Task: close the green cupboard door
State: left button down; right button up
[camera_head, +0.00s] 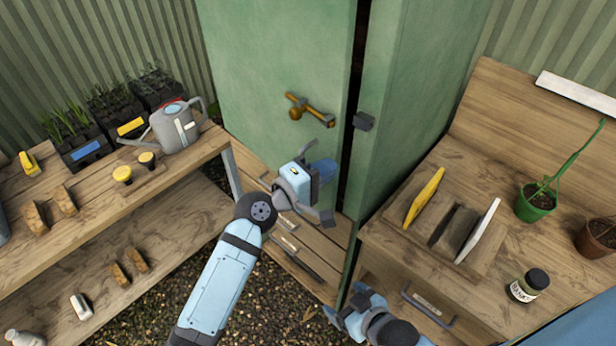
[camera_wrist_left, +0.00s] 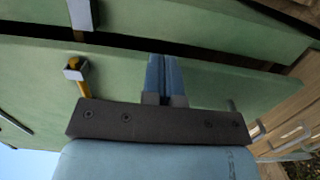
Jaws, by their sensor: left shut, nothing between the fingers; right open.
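The green cupboard door (camera_head: 275,70) stands ajar, with a dark gap along its right edge beside the green cupboard side (camera_head: 425,80). A brass handle (camera_head: 310,110) is on its face. My left gripper (camera_head: 324,170) is shut and empty, in front of the door's lower right part, below the handle. In the left wrist view its fingers (camera_wrist_left: 165,78) lie together against the green door surface (camera_wrist_left: 210,75); I cannot tell whether they touch it. The handle also shows there (camera_wrist_left: 80,75). My right gripper (camera_head: 346,304) is open and empty at the bottom, left of the right bench.
A dark catch block (camera_head: 364,121) sits beside the gap. The left bench (camera_head: 190,160) holds a watering can (camera_head: 175,128) and seedling trays (camera_head: 88,145). The right bench (camera_head: 385,235) holds a rack with upright plates, potted plants (camera_head: 535,202) and a jar (camera_head: 530,285). Gravel floor lies between.

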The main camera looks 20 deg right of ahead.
pick_arm(q)
jog(key=shift+w+d, duration=0.1)
jog(key=shift+d, duration=0.15)
jog(key=b+v, duration=0.2)
jog(key=v, duration=1.1)
jog(key=shift+a, duration=0.4)
jog(key=s+a+f+m+t+y+p, duration=0.1)
jog(key=s+a+f+t+y+p, duration=0.15)
jog(key=a+f+t+y, duration=0.75)
jog(key=s+a+f+m+g+y, duration=0.2)
jog(key=s+a+f, duration=0.4)
jog(key=a, duration=0.3)
jog(key=s+a+f+m+g+y, duration=0.2)
jog(key=s+a+f, duration=0.3)
jog(key=a+f, duration=0.3)
jog(key=shift+s+a+f+m, duration=0.35)
jog(key=shift+a+m, duration=0.3)
jog(key=shift+m, duration=0.05)
